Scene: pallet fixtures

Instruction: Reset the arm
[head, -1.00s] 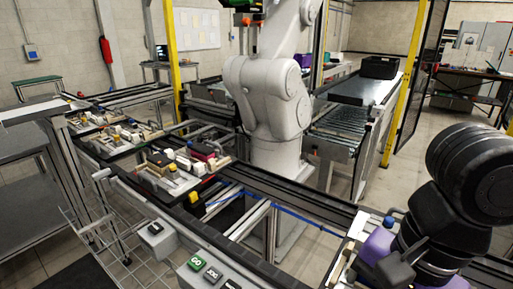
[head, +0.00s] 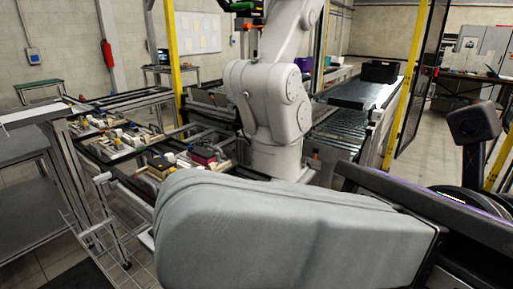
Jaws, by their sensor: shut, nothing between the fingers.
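A large grey link of my arm (head: 290,230) fills the lower middle of the head view. Dark parts, which look like more of my arm (head: 475,125), stand at the right edge. My gripper's fingertips do not show in this view. Pallet fixtures with small parts sit on the conveyor line at left: a nearer one (head: 160,168) and a farther one (head: 125,152). The grey link hides the near stretch of the conveyor and whatever lies on it.
A big white robot arm (head: 275,110) stands behind the conveyor. A yellow post (head: 172,65) is to its left and another (head: 408,90) to its right. A roller conveyor (head: 340,125) and a black bin (head: 379,72) are at back right. Grey tables (head: 30,185) stand at left.

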